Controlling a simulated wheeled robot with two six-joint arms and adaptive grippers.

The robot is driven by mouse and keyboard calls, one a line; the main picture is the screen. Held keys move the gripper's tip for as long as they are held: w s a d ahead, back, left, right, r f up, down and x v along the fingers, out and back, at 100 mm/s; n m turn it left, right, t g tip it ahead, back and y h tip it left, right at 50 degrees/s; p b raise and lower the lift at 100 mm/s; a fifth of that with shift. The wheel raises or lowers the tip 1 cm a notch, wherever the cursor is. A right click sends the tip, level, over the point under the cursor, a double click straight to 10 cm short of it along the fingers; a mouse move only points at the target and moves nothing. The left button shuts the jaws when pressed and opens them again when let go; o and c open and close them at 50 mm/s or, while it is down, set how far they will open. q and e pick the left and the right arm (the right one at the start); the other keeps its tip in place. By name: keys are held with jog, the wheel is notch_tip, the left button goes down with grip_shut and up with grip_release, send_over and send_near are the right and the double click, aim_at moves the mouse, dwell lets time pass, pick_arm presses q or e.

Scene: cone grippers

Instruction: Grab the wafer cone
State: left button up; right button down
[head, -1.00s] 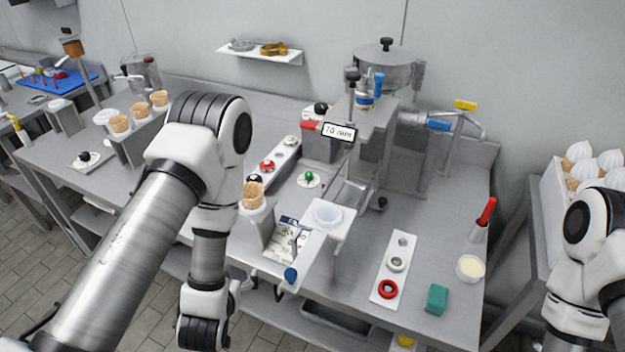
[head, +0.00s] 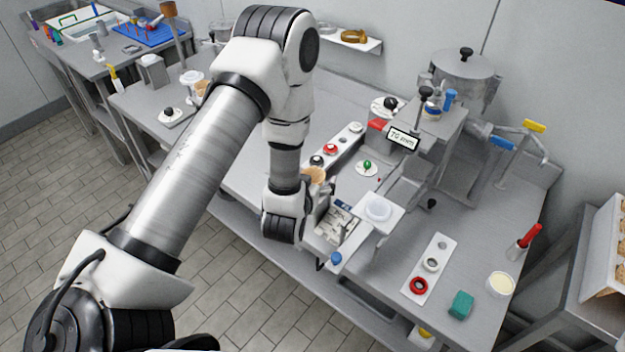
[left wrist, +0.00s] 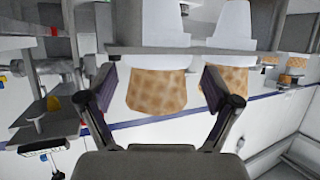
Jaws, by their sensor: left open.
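A tan wafer cone (left wrist: 157,90) with a checked pattern shows in the left wrist view, below a white cup-like piece in the picture. My open left gripper (left wrist: 159,82) has one finger to each side of it in the picture, with gaps between. I cannot tell whether the fingertips reach its depth. A second wafer cone (left wrist: 229,82) is to the right, partly behind the right finger. In the head view, a wafer cone (head: 316,175) at the stand is largely hidden by my left wrist. My left gripper (head: 320,205) is mostly hidden there too. My right gripper is out of view.
A white cup (head: 378,208) sits on a platform right of the cone. Beside it stands the metal machine with a small sign (head: 403,139). A button strip (head: 333,147) is behind. A green block (head: 461,304) and cream-filled cup (head: 500,285) are at right.

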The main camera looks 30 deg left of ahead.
pick_arm(q)
jog(key=shift+c, duration=0.2)
jog(key=shift+d, duration=0.15)
jog(key=c, duration=0.8)
